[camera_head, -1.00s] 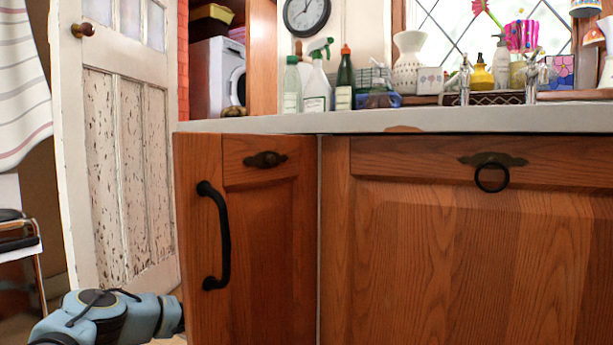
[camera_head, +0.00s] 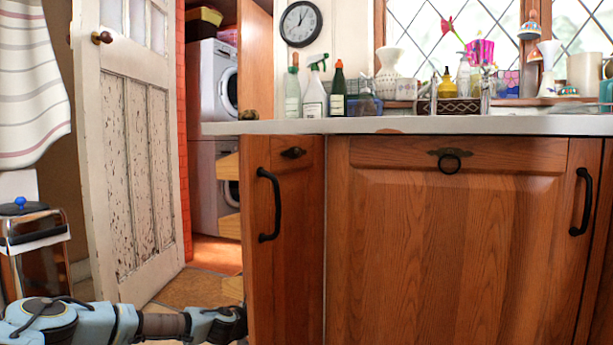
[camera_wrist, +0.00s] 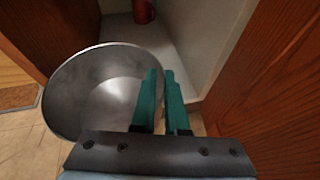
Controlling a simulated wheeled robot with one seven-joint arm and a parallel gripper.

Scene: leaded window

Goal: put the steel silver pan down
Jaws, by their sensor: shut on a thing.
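The steel silver pan (camera_wrist: 88,88) shows in the wrist view as a round, shiny metal disc, left of and partly behind my gripper's fingers. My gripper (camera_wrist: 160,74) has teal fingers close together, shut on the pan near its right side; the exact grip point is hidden. The pan is in front of an open cabinet with a pale floor (camera_wrist: 178,62); whether it touches anything there I cannot tell. In the head view my arm reaches low toward the cabinet's left side, and the pan is not visible there.
A wooden panel (camera_wrist: 270,90) stands close on the right of the wrist view, another (camera_wrist: 50,30) at upper left. A red object (camera_wrist: 143,11) sits deeper inside the cabinet. In the head view, the counter (camera_head: 400,125) holds several bottles, and a white door (camera_head: 130,160) stands at left.

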